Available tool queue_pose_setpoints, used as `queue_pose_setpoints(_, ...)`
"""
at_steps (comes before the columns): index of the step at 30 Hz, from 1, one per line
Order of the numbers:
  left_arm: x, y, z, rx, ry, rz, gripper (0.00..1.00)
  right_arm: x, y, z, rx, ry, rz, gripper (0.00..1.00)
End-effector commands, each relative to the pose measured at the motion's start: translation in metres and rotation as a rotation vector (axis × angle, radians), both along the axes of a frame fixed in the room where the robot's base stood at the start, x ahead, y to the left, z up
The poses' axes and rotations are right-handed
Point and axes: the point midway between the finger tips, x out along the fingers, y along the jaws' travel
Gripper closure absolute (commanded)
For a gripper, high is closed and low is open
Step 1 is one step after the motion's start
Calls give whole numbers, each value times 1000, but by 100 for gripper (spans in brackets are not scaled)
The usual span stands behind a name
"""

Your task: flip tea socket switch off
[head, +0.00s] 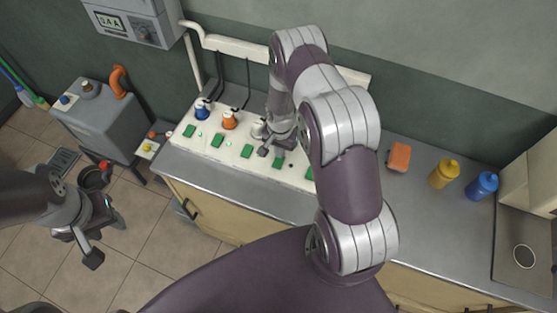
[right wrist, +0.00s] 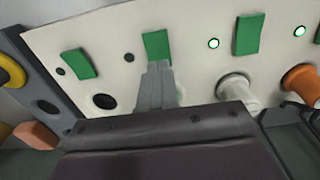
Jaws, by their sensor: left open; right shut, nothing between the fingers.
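A white socket panel (head: 238,158) on the counter carries a row of green switches and a blue plug (head: 202,112), an orange plug (head: 229,119) and a white plug (head: 258,128). No label shows which socket is the tea one. My right gripper (head: 277,147) is over the panel, just right of the white plug. In the right wrist view its shut, empty fingers (right wrist: 156,72) reach the lower edge of a green switch (right wrist: 156,45); contact cannot be told. The light (right wrist: 128,57) left of that switch is dark. My left gripper (head: 105,240) is open over the floor.
Two lights (right wrist: 213,43) on the panel glow. An orange block (head: 399,157), a yellow bottle (head: 444,174) and a blue bottle (head: 482,186) stand on the counter (head: 430,215). A grey machine (head: 103,120) stands at the left. The floor below the counter is mostly clear.

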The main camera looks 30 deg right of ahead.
Motion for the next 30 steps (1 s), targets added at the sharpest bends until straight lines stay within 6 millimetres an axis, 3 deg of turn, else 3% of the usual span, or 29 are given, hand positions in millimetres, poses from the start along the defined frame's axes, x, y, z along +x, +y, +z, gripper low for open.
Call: queue_pose_setpoints(30, 0, 0, -13, 0, 0, 0, 57, 0, 0, -16, 0, 0, 0, 100)
